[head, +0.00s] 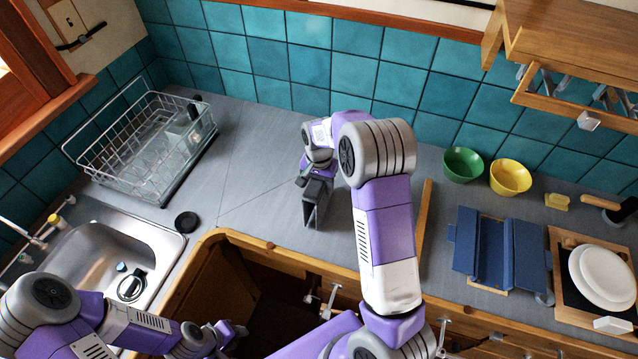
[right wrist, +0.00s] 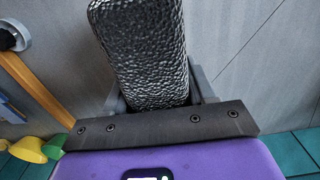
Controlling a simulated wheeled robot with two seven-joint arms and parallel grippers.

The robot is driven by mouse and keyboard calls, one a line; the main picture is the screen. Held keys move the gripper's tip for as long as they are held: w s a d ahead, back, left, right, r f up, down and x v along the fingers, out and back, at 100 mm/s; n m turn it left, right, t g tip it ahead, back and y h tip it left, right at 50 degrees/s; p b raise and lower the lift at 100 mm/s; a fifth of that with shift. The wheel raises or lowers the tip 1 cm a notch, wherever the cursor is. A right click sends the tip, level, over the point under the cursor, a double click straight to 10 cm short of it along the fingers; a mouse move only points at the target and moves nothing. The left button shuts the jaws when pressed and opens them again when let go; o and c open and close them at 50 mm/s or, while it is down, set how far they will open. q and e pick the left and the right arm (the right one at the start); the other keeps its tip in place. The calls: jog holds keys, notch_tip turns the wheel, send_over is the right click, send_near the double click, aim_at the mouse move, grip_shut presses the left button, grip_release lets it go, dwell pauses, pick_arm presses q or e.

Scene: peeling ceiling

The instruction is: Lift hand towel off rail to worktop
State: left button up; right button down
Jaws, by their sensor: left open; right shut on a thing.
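The hand towel (right wrist: 140,50) is a dark grey, rough-textured folded strip between the fingers of my right gripper in the right wrist view. In the head view the towel (head: 311,208) is a small dark shape under my right gripper (head: 316,190), over the grey worktop (head: 255,190). My right gripper is shut on it. I cannot tell whether its lower end touches the worktop. My left gripper (head: 234,331) is open and empty, low in front of the wooden cabinets. I cannot make out the rail.
A wire dish rack (head: 145,150) and a sink (head: 125,250) are at the left. Green (head: 463,164) and yellow (head: 510,177) bowls, a blue folding stand (head: 490,250) and white plates (head: 603,275) are at the right. Worktop around the towel is clear.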

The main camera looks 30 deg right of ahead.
jog(key=shift+f, duration=0.3)
jog(key=shift+c, duration=1.4)
grip_release()
jog(key=shift+r, duration=0.1)
notch_tip(320, 180, up, 7)
jog(key=shift+r+b, duration=0.2)
jog(key=shift+b, duration=0.15)
